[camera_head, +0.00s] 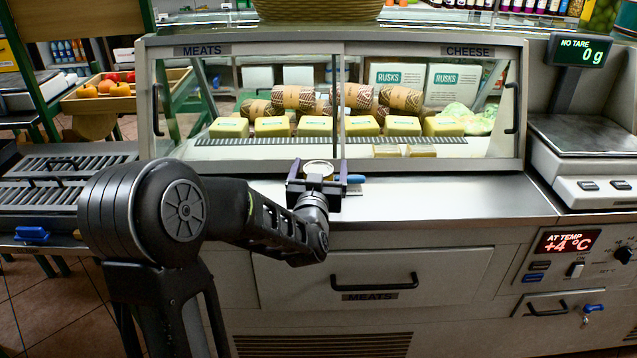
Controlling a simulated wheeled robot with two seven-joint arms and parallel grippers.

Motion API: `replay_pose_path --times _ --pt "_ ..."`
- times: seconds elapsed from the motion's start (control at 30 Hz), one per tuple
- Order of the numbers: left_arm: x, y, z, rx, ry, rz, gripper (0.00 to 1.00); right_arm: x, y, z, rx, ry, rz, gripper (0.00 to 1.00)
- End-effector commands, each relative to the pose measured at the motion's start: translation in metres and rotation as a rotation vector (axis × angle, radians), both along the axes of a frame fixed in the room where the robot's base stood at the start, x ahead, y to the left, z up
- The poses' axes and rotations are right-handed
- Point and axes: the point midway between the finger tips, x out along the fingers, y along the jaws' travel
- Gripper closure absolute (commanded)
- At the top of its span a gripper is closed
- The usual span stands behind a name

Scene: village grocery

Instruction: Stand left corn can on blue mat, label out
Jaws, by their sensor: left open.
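My left gripper (318,171) is over the steel counter in front of the glass case, its fingers open on either side of a can (319,166). Only the can's pale round top with a golden rim shows clearly. It looks upright; its label and lower body are hidden behind my gripper, so I cannot tell which way the label faces. A small blue strip (352,178) shows just right of the gripper, perhaps the mat; most of it is hidden. I cannot see whether the can rests on it. No second can shows. My right gripper is not in view.
The glass case (430,165) with cheese blocks and meat rolls stands right behind the gripper. The steel counter (450,200) is clear to the right, up to a scale (585,136). A drawer (440,270) with a black handle is below. A fruit crate (95,104) stands far left.

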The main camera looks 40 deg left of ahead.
Motion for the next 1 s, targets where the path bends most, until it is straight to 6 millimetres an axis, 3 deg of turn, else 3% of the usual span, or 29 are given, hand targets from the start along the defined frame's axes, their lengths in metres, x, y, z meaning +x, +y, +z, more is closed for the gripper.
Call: replay_pose_path --times 0.17,1.0 --pt "-0.0001 0.0 0.0 0.0 0.0 0.0 0.22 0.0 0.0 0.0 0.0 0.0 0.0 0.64" --pt "-0.0001 0.0 -0.0001 0.0 0.0 0.0 0.91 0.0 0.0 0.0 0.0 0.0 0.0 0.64"
